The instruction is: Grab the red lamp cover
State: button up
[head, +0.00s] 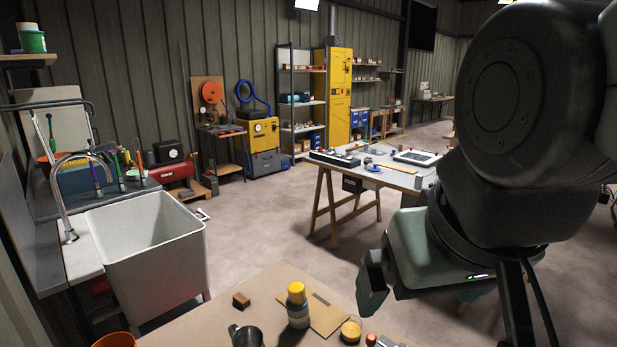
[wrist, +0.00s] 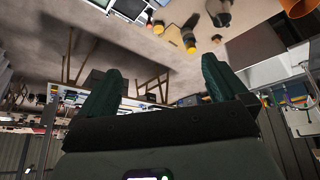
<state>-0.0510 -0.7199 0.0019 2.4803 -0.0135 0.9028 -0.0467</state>
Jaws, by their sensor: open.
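A small red piece (head: 371,339) shows at the bottom edge of the head view, on the near table, beside a round yellow-topped item. It is partly cut off by the frame, and I cannot tell for sure that it is the red lamp cover. My gripper (head: 373,285) is above and beyond the table's far edge at the right, apart from everything on it. In the wrist view my gripper (wrist: 160,85) shows two dark green fingers spread wide with nothing between them. The near table's items appear at the top of that view.
The near table (head: 215,325) holds a wood block (head: 241,300), a yellow-capped bottle (head: 298,306), a dark mug (head: 246,336), a yellow-topped item (head: 351,330) and a flat brown sheet. An orange container (head: 117,341) is at its left. A sink (head: 150,243) stands left; a trestle workbench (head: 385,177) stands beyond.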

jog(key=shift+s+d+m, duration=0.25)
jog(key=shift+s+m, duration=0.05)
jog(key=shift+m, duration=0.1)
jog(key=c, duration=0.4)
jog(key=shift+c, duration=0.2)
